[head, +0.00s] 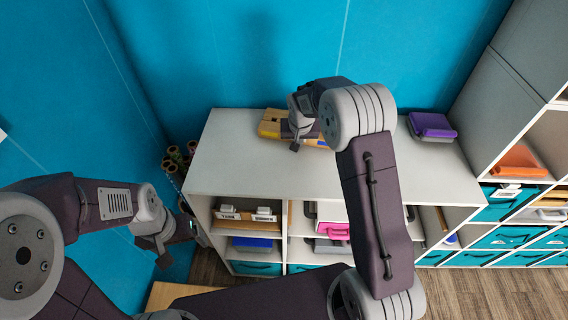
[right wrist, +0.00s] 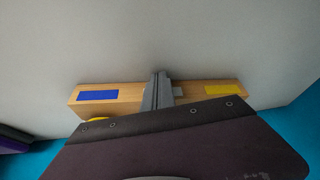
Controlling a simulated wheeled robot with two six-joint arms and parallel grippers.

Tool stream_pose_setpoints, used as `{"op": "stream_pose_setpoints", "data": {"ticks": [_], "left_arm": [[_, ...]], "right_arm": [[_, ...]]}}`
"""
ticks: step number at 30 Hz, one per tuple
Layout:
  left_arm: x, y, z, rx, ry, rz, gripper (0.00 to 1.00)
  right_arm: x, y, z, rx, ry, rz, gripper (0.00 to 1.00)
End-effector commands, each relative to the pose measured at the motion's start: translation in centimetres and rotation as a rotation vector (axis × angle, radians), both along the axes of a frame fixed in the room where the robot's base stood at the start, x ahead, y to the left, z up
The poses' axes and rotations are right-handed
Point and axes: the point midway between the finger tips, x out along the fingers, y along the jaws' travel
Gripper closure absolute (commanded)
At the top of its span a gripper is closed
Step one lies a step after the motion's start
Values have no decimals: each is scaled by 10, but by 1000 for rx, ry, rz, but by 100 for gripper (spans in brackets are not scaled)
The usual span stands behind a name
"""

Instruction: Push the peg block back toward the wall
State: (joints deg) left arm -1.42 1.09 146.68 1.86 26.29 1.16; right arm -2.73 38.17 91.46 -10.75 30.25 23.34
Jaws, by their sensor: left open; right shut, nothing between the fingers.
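The peg block (head: 269,127) is a wooden bar lying on the white cabinet top near the blue wall, partly hidden by my right arm. In the right wrist view the block (right wrist: 130,93) shows a blue patch at its left end and a yellow patch at its right. My right gripper (head: 295,144) is shut and empty, right at the block. In the right wrist view its fingers (right wrist: 158,92) cross the block's middle; I cannot tell whether they touch it. My left gripper (head: 163,259) is open and empty, low at the left of the cabinet, away from the block.
A purple item (head: 432,126) lies on the cabinet top (head: 235,165) at the right. Several rolls (head: 178,157) stand in the corner left of the cabinet. Shelves with an orange item (head: 520,162) rise at the right. The cabinet top's left part is clear.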

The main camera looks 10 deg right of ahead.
Motion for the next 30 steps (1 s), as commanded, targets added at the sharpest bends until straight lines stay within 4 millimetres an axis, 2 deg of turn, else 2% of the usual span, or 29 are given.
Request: {"op": "stream_pose_setpoints", "data": {"ticks": [11, 30], "left_arm": [[0, 0, -2, 0, 0, 0, 19], [0, 0, -20, 0, 0, 0, 19]], "right_arm": [[-2, 0, -1, 0, -2, 0, 100], [-38, 8, 0, -1, -1, 1, 100]]}}
